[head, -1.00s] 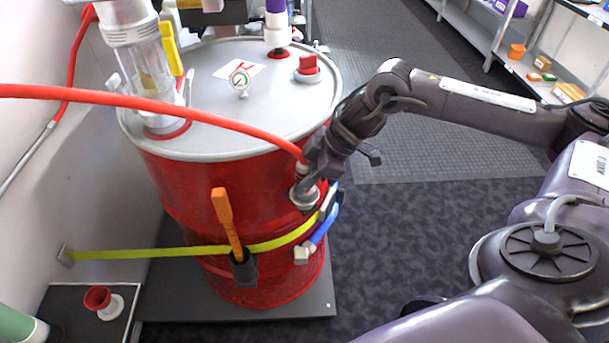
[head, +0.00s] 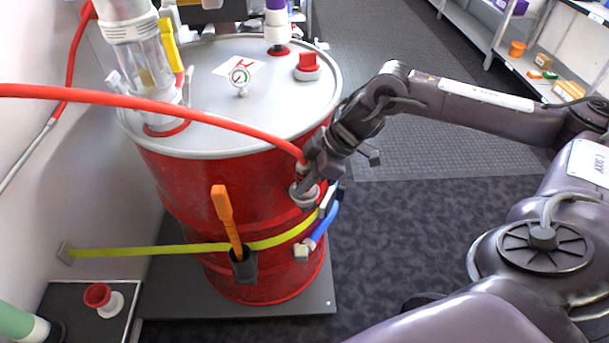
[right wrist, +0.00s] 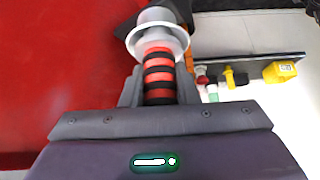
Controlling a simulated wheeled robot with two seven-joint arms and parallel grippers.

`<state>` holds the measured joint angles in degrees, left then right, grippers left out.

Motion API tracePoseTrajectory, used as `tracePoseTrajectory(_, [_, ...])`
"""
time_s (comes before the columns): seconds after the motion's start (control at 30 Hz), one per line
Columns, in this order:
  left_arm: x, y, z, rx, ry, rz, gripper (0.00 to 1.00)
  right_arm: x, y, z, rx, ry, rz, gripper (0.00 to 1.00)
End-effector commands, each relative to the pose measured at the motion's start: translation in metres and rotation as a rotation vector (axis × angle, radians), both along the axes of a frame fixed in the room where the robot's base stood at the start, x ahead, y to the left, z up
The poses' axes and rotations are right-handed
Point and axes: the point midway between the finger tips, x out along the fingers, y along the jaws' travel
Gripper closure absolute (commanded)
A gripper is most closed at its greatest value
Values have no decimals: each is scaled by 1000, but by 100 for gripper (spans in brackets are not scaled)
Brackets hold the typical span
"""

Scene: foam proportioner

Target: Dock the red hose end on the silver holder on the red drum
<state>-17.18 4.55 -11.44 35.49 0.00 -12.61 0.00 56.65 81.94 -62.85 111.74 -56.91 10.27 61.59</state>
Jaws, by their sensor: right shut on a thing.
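The red hose (head: 200,108) arcs across the head view from the left edge down to the drum's right side. My right gripper (head: 312,172) is shut on its end. In the right wrist view the hose end (right wrist: 158,75) shows red and black bands between the fingers, with a pale round flange (right wrist: 158,36) beyond it. The silver holder (head: 304,197) is on the side of the red drum (head: 200,190), directly below the gripper. The hose end is at the holder's mouth; the gripper hides part of it, and I cannot tell how deep it sits. My left gripper is not in view.
A yellow strap (head: 150,251) runs around the drum, with an orange-handled tool (head: 226,215) in a black pouch. A blue-handled item (head: 324,228) hangs beside the holder. Floor to the right is clear.

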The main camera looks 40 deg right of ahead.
Motion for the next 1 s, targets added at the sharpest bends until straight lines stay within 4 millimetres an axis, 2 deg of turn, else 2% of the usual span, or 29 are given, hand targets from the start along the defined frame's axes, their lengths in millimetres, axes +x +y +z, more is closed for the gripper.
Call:
tracePoseTrajectory(0.1, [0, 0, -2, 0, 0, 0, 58, 1, 0, -2, 1, -2, 0, 100])
tracePoseTrajectory(0.13, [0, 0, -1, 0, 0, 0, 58, 1, 0, -1, 1, -3, 0, 68])
tracePoseTrajectory(0.2, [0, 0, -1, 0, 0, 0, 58, 1, 0, -1, 1, -2, 0, 63])
tracePoseTrajectory(0.47, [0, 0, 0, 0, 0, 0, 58, 0, -1, -1, -1, 1, 0, 63])
tracePoseTrajectory(1.0, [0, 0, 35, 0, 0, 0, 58, -13, -20, 36, -1, 2, -2, 63])
